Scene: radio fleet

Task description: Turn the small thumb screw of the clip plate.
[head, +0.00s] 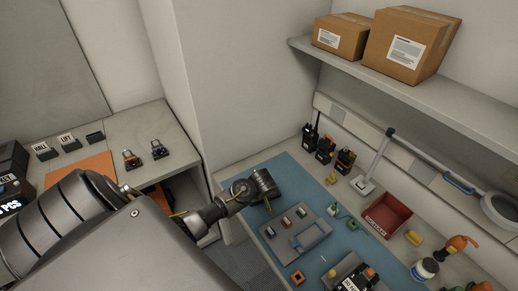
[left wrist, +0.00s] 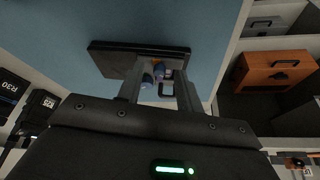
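My left gripper (head: 266,200) is at the end of the arm from the left, above the far-left part of the blue mat, beside a grey tray (head: 274,243). In the left wrist view the two fingers of this gripper (left wrist: 160,73) stand apart. A dark flat plate (left wrist: 112,60) lies beyond them; it may be the clip plate. Small blue (left wrist: 147,79) and orange parts and a dark loop show between the fingers. I cannot tell which part is the thumb screw, or whether a finger touches it. My right gripper is not in view.
A red bin (head: 388,214), several radios (head: 326,148) and a lamp stand on the right bench. Boxes (head: 404,45) sit on the shelf above. Two small clips (head: 160,149) lie on the left counter. Blue mat (head: 300,185) is clear behind the tray.

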